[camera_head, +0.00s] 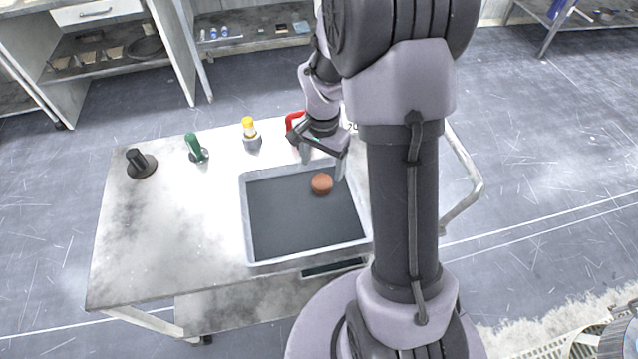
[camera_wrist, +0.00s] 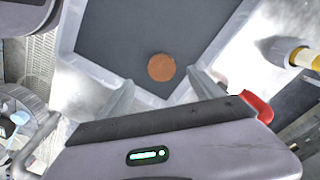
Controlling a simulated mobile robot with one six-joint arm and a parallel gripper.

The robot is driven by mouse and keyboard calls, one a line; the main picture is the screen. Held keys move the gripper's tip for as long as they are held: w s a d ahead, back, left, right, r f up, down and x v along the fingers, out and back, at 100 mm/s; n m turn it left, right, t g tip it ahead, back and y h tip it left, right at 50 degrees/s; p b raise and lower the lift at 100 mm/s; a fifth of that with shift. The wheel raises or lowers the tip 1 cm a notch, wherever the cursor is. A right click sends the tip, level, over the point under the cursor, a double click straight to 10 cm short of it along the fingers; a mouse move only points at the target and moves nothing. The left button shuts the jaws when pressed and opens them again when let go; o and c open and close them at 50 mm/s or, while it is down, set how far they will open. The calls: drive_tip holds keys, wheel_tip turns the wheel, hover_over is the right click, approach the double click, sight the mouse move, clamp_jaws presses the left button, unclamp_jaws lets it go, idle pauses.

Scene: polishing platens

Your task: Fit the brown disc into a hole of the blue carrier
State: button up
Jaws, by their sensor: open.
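The brown disc (camera_head: 321,183) lies flat in the far right part of a grey tray (camera_head: 245,215) on the table. In the wrist view the disc (camera_wrist: 161,67) shows ahead of my gripper, roughly between the two fingertips and apart from them. My gripper (camera_head: 322,168) is open and empty above the tray's far edge; in the wrist view its two fingers (camera_wrist: 160,88) are spread wide. The blue carrier is not seen in either view.
A red object (camera_head: 293,122) stands close behind my gripper. The table's left front is clear. Shelving lies at the back.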

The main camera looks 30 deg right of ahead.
sight(322, 181)
drive_tip(key=f+b, duration=0.1)
drive_tip(key=f, duration=0.1)
drive_tip(key=f+b, duration=0.1)
drive_tip(key=f, duration=0.1)
drive_tip(key=f+b, duration=0.1)
drive_tip(key=f, duration=0.2)
drive_tip(key=shift+w+d+f, duration=0.1)
drive_tip(key=shift+w+d, duration=0.05)
drive_tip(key=shift+w, duration=0.1)
drive_tip(key=shift+r, duration=0.2)
drive_tip(key=shift+c, duration=0.3)
drive_tip(key=c, duration=1.5)
